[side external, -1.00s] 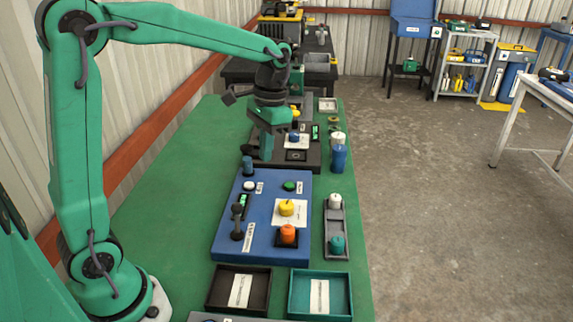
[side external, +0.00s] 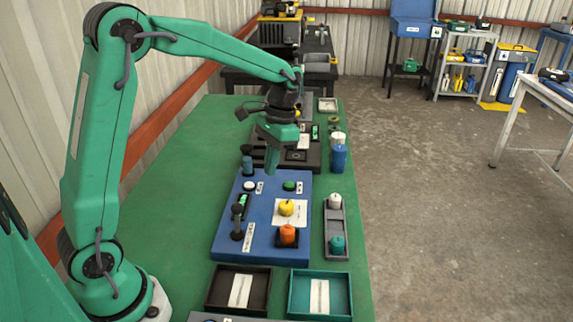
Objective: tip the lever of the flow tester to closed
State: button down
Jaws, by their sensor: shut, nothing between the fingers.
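A blue panel (side external: 221,241) on the green table carries a black lever (side external: 237,222) at its left side, standing up with a round knob. A dark panel (side external: 313,165) lies behind it. The labels are too small to read, so I cannot tell which panel is the flow tester. My gripper (side external: 272,172) is shut and empty, pointing down in front of the dark panel, near the far edge of the blue one. It hides part of the dark panel, and any lever there is not clear.
The blue panel also holds a yellow knob (side external: 286,208), an orange piece (side external: 288,234) and a green button (side external: 289,186). A grey tray (side external: 336,219) stands to its right. A dark bin (side external: 213,302) and a teal bin (side external: 345,300) are in front. The table's left side is clear.

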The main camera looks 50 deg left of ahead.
aim_at(237, 218)
jog(key=x, duration=0.6)
jog(key=shift+s+a+f, duration=0.1)
jog(key=shift+a+f, duration=0.05)
jog(key=shift+f, duration=0.15)
jog(key=shift+s+a+f, duration=0.1)
jog(key=shift+s+f, duration=0.05)
jog(key=shift+s, duration=0.45)
jog(key=shift+s+a+f, duration=0.1)
jog(key=shift+s+f, duration=0.05)
jog(key=shift+s, duration=0.4)
jog(key=shift+s+a, duration=0.15)
jog(key=shift+s, duration=0.75)
